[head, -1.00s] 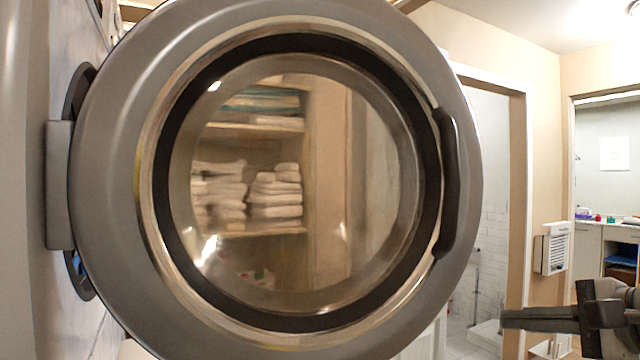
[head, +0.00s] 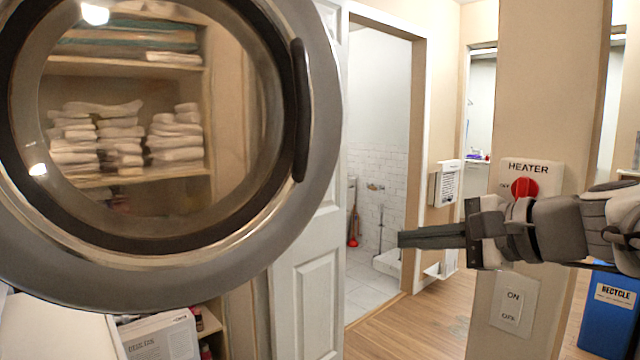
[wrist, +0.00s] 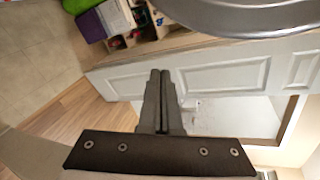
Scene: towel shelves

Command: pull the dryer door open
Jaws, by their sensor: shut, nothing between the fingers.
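The dryer door (head: 322,75) is a round grey ring with a clear window, swung out and filling the left of the head view. Its dark handle (head: 301,110) runs down the right side of the ring. My gripper (head: 402,239) is shut and empty, to the right of the door and lower than the handle, apart from both. In the wrist view my gripper (wrist: 159,75) points toward a white panelled door, and the grey rim of the dryer door (wrist: 245,15) shows at the top right. The dryer's body is mostly out of view.
Towel shelves (head: 130,68) show through the window. A white panelled door (head: 308,290) and an open doorway stand behind. A pillar with a heater switch (head: 525,185) and a blue recycle bin (head: 608,312) are at right. Wood floor (head: 425,325) is clear near the doorway.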

